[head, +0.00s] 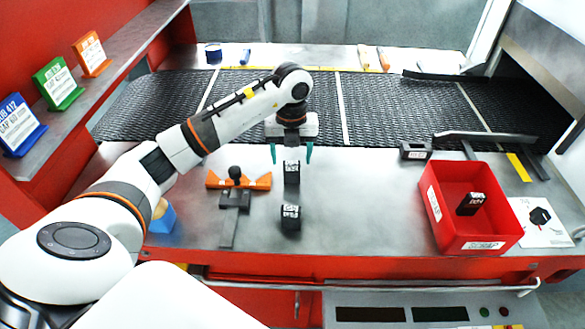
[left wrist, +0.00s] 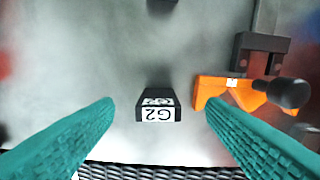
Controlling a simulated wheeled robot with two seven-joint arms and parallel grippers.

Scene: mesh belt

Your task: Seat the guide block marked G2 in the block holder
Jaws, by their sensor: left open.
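The guide block marked G2 (left wrist: 158,106) is a small black block with a white label. In the left wrist view it lies between and beyond my fingers, untouched. In the head view the block under my left gripper (head: 291,153) appears to be this one (head: 291,172). My left gripper is open and empty, its teal fingers pointing down above the block. A dark U-shaped bracket (head: 235,200) with an orange base piece (head: 250,181) and black knob (head: 235,173) sits just left; it may be the block holder. My right gripper is out of view.
A second black block (head: 291,217) stands nearer the front edge. A red bin (head: 438,218) holds another dark block (head: 471,204). A grey slotted piece (head: 415,151) sits near the mesh belt (head: 375,110). The metal top between block and bin is clear.

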